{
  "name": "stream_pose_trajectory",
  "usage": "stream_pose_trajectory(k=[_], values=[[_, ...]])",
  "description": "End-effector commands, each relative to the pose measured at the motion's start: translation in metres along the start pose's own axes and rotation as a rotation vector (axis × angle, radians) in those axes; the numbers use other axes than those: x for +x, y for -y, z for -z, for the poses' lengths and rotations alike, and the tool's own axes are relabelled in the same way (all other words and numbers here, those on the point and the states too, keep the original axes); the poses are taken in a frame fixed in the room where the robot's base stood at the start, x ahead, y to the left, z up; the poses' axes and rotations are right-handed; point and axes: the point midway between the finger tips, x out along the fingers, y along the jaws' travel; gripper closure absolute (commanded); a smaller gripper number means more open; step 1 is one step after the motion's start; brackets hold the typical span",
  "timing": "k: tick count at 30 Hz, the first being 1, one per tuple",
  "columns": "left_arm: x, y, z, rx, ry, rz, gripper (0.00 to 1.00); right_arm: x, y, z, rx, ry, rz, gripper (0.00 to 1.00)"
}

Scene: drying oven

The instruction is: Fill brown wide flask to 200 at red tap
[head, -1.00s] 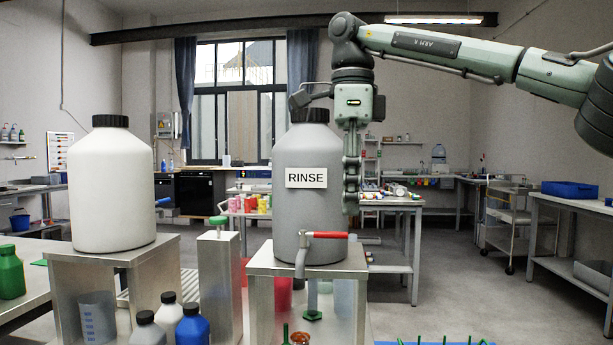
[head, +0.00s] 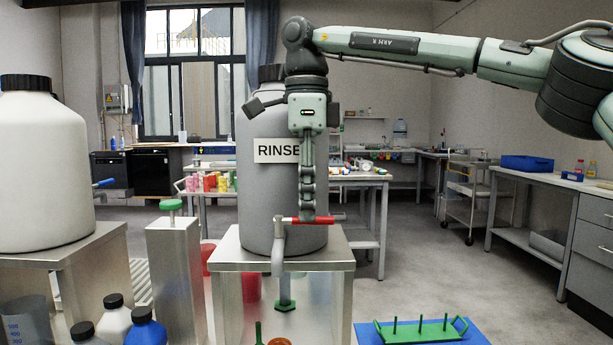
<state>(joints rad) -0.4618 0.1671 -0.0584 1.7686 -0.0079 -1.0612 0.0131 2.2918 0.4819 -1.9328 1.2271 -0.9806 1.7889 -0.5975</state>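The red-handled tap (head: 312,220) is on the front of the grey RINSE drum (head: 262,195), its lever pointing right and its spout hanging down. My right gripper (head: 308,216) points down in front of the drum, with its fingertips at the red lever. The fingers overlap in this view, so I cannot tell whether they are open or shut, or whether they touch the lever. A small brown-orange rim (head: 279,341) shows below the spout at the bottom edge; it may be the brown flask, mostly cut off. My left gripper is not in view.
The drum stands on a metal stand (head: 300,262). A white drum (head: 40,170) stands at left on another stand. Several capped bottles, including a blue one (head: 145,330), are at bottom left. A green rack (head: 420,329) lies on a blue mat (head: 370,334) at bottom right.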

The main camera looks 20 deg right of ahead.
Motion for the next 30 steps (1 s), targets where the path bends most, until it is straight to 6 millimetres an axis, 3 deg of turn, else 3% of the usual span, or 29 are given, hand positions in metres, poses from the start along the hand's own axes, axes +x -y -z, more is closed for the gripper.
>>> stream_pose_trajectory(k=[12,21,30], values=[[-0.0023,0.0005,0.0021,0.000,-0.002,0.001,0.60,0.0104,-0.0001,0.0000,0.000,0.001,0.000,0.65],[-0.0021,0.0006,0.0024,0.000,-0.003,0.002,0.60,0.0103,-0.0001,0.0000,0.000,0.001,0.000,1.00],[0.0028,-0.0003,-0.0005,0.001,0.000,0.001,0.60,0.0118,-0.0028,-0.0003,0.058,0.001,-0.001,1.00]])
